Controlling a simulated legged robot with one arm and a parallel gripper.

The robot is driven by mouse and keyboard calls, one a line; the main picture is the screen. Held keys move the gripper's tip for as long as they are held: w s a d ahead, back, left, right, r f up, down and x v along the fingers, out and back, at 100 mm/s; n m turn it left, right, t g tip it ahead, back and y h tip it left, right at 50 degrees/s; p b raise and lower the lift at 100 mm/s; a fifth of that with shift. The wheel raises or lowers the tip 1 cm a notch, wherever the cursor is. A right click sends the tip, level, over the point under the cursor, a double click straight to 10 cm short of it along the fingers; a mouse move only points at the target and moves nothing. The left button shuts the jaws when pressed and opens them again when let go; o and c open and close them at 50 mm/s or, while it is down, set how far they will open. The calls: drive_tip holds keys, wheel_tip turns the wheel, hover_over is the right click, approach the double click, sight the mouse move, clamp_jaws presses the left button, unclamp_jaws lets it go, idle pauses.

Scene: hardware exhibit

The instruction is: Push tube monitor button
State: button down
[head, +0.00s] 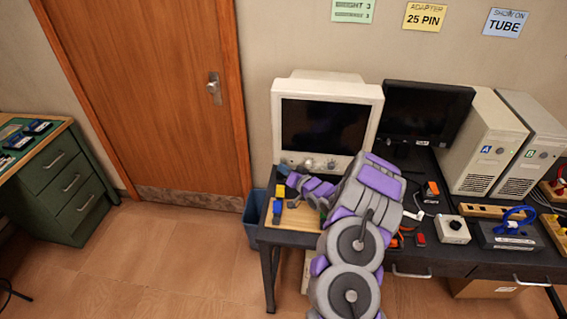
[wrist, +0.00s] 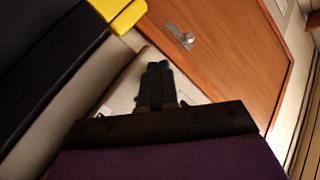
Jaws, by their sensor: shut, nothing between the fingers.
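The tube monitor (head: 372,92) is a boxy beige set with a dark screen, at the back left of the dark desk in the head view. Round knobs (head: 309,163) show on its lower front bezel. My gripper (head: 283,170) is at the lower left corner of that bezel, its fingers pointing left and up. In the wrist view, the gripper (wrist: 158,82) is shut and empty, with a pale surface behind its tips. I cannot tell whether the tips touch the monitor. No separate button can be made out; my gripper and forearm cover part of the lower bezel.
A black flat monitor (head: 428,110) and two beige computer towers (head: 484,143) stand to the right. A wooden board with yellow and blue connectors (head: 279,201) lies below my gripper. A blue bin (head: 254,218) stands left of the desk. A wooden door (head: 150,90) is behind.

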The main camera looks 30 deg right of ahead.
drive_tip(key=shift+w+r, duration=0.1)
drive_tip(key=shift+w+d, duration=0.2)
drive_tip(key=shift+w+d+p, duration=0.1)
drive_tip(key=shift+w+p, duration=0.05)
drive_tip(key=shift+p, duration=0.2)
idle(0.4)
drive_tip(key=shift+s+a, duration=0.35)
drive_tip(key=shift+s, duration=0.15)
drive_tip(key=shift+s+p, duration=0.1)
drive_tip(key=shift+p, duration=0.2)
drive_tip(key=shift+s+a+p, duration=0.25)
drive_tip(key=shift+s+a, duration=0.3)
drive_tip(key=shift+s, duration=0.25)
drive_tip(key=shift+s+a+p, duration=0.25)
drive_tip(key=shift+s+a, duration=0.35)
drive_tip(key=shift+s, duration=0.2)
drive_tip(key=shift+s+a+p, duration=0.25)
drive_tip(key=shift+s+a, duration=0.3)
drive_tip(key=shift+s, duration=0.25)
